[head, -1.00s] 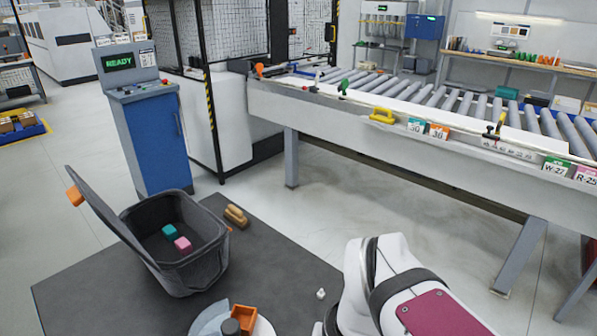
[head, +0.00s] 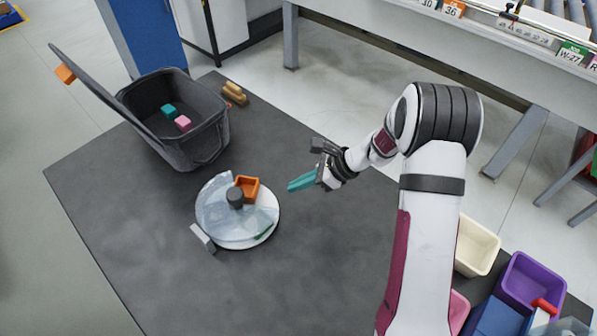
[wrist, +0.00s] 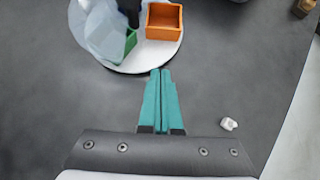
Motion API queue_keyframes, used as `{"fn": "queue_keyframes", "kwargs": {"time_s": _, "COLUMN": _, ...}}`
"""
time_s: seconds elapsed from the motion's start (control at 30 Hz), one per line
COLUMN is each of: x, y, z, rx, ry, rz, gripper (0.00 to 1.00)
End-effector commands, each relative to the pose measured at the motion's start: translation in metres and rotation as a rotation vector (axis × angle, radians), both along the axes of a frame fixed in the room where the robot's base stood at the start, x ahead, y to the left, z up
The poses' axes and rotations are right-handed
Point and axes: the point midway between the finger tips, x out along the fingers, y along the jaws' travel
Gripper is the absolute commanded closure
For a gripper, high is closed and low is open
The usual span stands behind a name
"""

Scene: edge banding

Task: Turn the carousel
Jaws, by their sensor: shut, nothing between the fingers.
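The carousel (head: 270,229) is a round white turntable on the dark mat, with a clear cover over part of it and a dark knob (head: 236,196) in the middle. An orange open box (head: 248,187) sits on it at the uncovered far side. A green thing (head: 264,231) shows through the clear cover. A grey block with a white face (head: 203,238) stands at its near left edge. My gripper (head: 291,187) has teal fingers that are shut and empty, just right of the carousel and apart from it. In the wrist view the fingertips (wrist: 161,72) point at the carousel's rim (wrist: 150,65).
An open dark bin (head: 205,125) with a teal and a pink block stands behind the carousel. A wooden brush-like object (head: 235,93) lies beside it. Cream (head: 477,246) and purple (head: 532,281) bins stand at right. A small white piece (wrist: 229,124) lies on the mat.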

Motion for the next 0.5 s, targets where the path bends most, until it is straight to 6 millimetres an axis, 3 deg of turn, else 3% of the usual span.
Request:
{"fn": "queue_keyframes", "kwargs": {"time_s": 0.23, "x": 0.007, "y": 0.038, "z": -0.038, "rx": 0.0, "ry": 0.001, "rz": 0.006, "gripper": 1.0}}
{"fn": "queue_keyframes", "kwargs": {"time_s": 0.5, "x": 0.016, "y": 0.073, "z": -0.038, "rx": -0.001, "ry": -0.002, "rz": 0.005, "gripper": 1.0}}
